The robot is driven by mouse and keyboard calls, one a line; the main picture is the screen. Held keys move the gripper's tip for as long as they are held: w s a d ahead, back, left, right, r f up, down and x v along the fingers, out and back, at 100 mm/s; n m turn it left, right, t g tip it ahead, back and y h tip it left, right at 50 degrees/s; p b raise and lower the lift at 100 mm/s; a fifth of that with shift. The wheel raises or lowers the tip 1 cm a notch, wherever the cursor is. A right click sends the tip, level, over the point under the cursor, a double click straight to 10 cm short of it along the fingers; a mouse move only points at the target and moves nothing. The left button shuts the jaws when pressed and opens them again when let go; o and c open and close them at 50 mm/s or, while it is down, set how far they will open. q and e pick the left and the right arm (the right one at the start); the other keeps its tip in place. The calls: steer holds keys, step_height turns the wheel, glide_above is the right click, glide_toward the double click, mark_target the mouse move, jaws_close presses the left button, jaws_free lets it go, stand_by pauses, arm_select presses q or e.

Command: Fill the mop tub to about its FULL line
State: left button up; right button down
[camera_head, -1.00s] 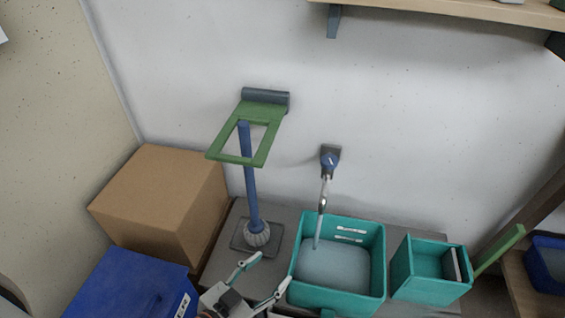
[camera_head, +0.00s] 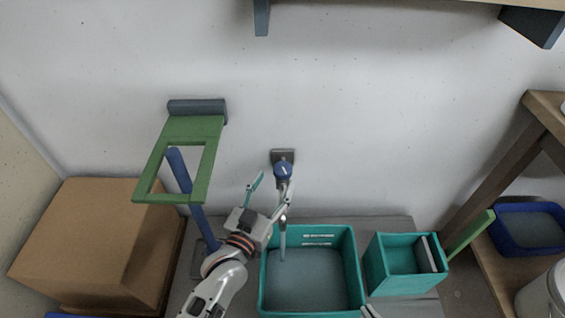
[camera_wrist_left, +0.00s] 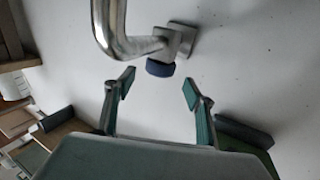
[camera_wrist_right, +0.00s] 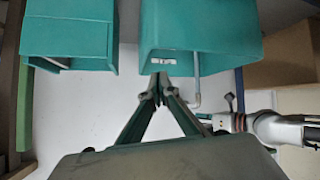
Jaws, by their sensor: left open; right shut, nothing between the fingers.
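The teal mop tub (camera_head: 355,262) stands below the wall tap (camera_head: 284,170), with greyish water (camera_head: 305,282) inside. Two small pale labels (camera_head: 319,240) are on its inner back wall, above the water; their text is unreadable. The tap has a blue knob, also in the left wrist view (camera_wrist_left: 160,68), and a metal spout (camera_head: 283,235) reaching down into the tub. I cannot tell whether water is running. My left gripper (camera_head: 272,188) is open near the knob, with the knob beyond its fingertips. My right gripper (camera_wrist_right: 159,92) is shut and empty near the tub.
A smaller teal bucket (camera_head: 405,265) stands right of the tub. A green frame (camera_head: 180,160) with a blue post (camera_head: 190,195) is at left, near a cardboard box (camera_head: 95,245). A wooden rack (camera_head: 500,175) with a blue basin (camera_head: 530,228) is at right. A shelf hangs above.

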mark_target(279, 175)
arm_select(q)
steer(key=b+x, duration=0.1)
steer(key=x, duration=0.4)
steer(key=shift+f, duration=0.1)
steer(key=shift+w+d+r, duration=0.2)
steer(key=shift+w+d, duration=0.1)
steer(key=shift+w, duration=0.4)
steer(key=c, duration=1.1)
